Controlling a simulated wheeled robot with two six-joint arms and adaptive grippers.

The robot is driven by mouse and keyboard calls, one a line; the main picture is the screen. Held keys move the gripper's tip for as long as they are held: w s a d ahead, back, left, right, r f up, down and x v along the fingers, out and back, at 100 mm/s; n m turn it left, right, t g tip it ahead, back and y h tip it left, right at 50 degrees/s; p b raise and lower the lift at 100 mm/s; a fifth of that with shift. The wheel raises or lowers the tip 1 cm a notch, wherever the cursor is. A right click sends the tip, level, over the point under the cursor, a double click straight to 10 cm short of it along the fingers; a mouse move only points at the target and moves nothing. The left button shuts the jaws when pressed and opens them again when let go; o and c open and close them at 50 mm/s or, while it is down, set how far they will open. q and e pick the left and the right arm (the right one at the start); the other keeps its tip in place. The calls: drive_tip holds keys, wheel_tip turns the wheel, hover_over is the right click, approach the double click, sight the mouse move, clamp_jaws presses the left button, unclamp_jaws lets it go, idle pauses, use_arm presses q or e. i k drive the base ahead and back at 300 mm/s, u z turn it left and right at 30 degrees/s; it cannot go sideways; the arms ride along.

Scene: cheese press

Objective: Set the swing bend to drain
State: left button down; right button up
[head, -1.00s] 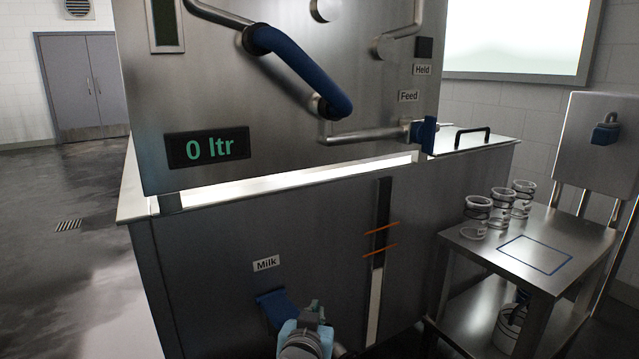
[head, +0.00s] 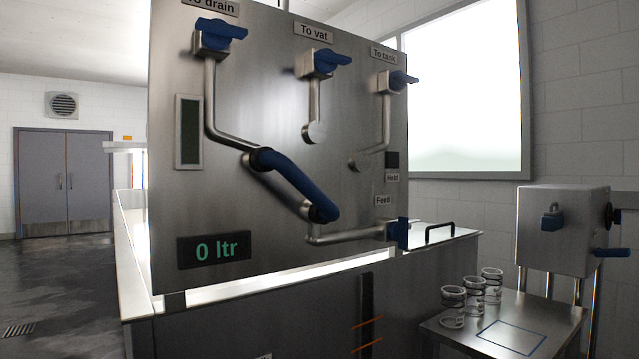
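The swing bend (head: 292,183) is a thick dark blue pipe on the front of the steel panel (head: 235,205). Its lower right end sits at the feed pipe (head: 350,236). Its upper left end sits at the end of the pipe (head: 211,105) running down from the "To drain" valve (head: 218,36). The open stub ends under the "To vat" valve (head: 322,62) and "To tank" valve (head: 397,80) stand apart from the bend. Whether the bend is fully seated cannot be told. Neither of my grippers shows in the head view.
A blue feed handle (head: 398,233) is at the panel's right edge. The display (head: 213,249) reads 0 ltr. A steel side table (head: 545,318) with 3 clear cups stands at right, near a box (head: 563,230) with blue handles. Open floor (head: 60,275) lies at left.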

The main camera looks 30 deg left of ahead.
sight(325, 210)
drive_tip(key=k, duration=0.85)
drive_tip(key=z, duration=0.75)
drive_tip(key=i, duration=1.7)
drive_tip(key=u, duration=1.05)
